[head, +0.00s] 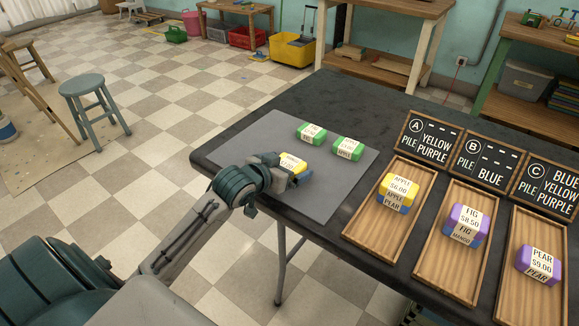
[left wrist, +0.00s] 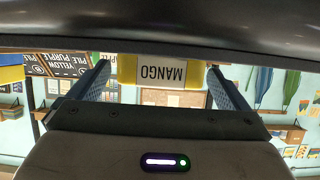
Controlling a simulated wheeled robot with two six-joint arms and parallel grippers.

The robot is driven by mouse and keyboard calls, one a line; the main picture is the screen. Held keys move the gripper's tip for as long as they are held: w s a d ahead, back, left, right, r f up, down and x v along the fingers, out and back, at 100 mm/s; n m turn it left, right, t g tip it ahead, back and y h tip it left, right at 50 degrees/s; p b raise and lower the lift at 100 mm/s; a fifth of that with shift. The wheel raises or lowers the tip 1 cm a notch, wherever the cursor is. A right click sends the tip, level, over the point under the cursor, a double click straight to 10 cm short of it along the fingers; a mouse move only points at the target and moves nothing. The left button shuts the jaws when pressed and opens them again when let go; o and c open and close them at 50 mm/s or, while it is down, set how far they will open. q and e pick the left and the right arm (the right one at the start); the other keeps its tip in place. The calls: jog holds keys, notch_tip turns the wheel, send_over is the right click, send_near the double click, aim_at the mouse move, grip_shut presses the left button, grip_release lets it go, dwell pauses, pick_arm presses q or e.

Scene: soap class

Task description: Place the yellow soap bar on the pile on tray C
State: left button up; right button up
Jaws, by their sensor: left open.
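In the left wrist view the yellow bar (left wrist: 127,69) reads MANGO upside down. My left gripper (head: 286,172) is open, its two fingers on either side of the bar; whether they touch it I cannot tell. Tray C (head: 519,304) is the wooden tray at the far right, with a purple bar (head: 541,259) labelled PEAR $9.00 in it. My right gripper is not in view.
Two green bars (head: 311,132) (head: 347,149) lie at the back of the grey mat (head: 285,205). Tray A (head: 372,236) holds a yellow bar on a blue one. Black signs (head: 549,189) stand behind the trays.

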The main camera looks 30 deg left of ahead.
aim_at(286, 165)
pick_arm(q)
jog(key=shift+c, duration=0.2)
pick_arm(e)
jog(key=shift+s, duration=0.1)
pick_arm(q)
jog(key=c, duration=1.2)
jog(key=shift+r, duration=0.2)
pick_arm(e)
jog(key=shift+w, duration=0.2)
